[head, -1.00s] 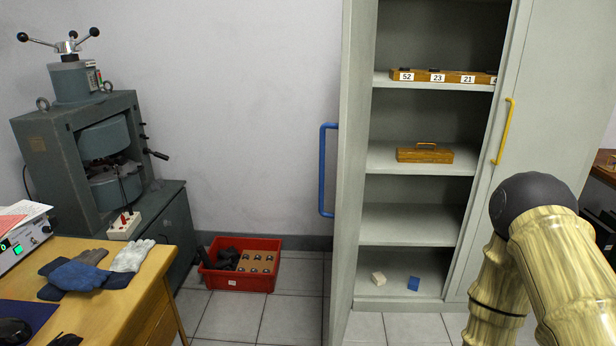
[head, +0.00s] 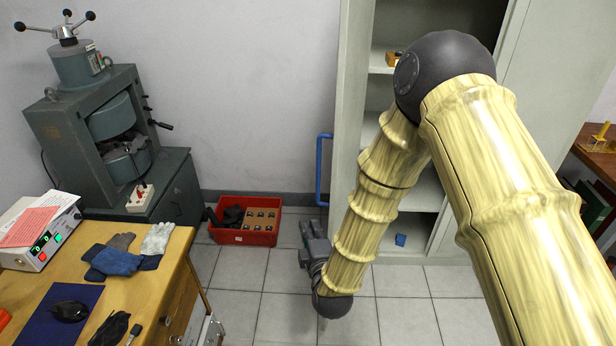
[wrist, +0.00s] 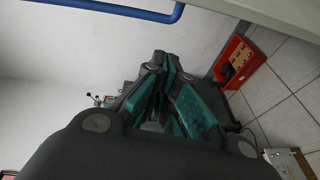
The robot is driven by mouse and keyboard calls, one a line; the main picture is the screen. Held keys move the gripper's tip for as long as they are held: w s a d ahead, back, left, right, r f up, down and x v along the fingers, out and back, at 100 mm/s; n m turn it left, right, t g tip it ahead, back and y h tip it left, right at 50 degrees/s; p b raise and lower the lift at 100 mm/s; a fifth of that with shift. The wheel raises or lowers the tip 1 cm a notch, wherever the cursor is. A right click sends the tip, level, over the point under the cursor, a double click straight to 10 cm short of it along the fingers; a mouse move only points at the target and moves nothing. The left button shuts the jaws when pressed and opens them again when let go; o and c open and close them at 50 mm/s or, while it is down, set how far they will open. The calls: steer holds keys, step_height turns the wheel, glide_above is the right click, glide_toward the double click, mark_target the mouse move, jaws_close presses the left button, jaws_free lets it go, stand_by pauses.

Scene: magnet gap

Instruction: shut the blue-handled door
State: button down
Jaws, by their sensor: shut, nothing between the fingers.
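The blue-handled door (head: 347,130) stands open on the left side of the grey cabinet. Its blue handle (head: 319,172) is on the door's left face. My gripper (head: 312,226) is low in front of the door, just below the handle in the head view, and appears apart from it. In the wrist view the gripper (wrist: 163,72) is shut and empty, its teal pads facing together. The handle crosses the top of that view (wrist: 125,10). My arm hides part of the door and the cabinet shelves.
A red crate (head: 243,239) stands on the floor left of the door. A wooden desk (head: 165,275) and a green press (head: 50,125) are at the left. A blue block (head: 400,240) lies on the bottom shelf. Tiled floor before the cabinet is clear.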

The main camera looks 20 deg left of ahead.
step_height(320, 180, up, 4)
steer(key=a+n+p, duration=0.1)
steer(key=a, duration=0.2)
steer(key=r+x, duration=0.1)
steer(key=x, duration=0.9)
steer(key=shift+t+y, duration=0.3)
steer(key=shift+y, duration=0.1)
steer(key=shift+w+d+p, duration=0.2)
steer(key=shift+d+p, duration=0.25)
steer(key=shift+d, duration=0.6)
steer(key=shift+w+d+p, duration=0.25)
steer(key=shift+d+p, duration=0.15)
steer(key=shift+d, duration=0.65)
steer(key=shift+d, duration=0.1)
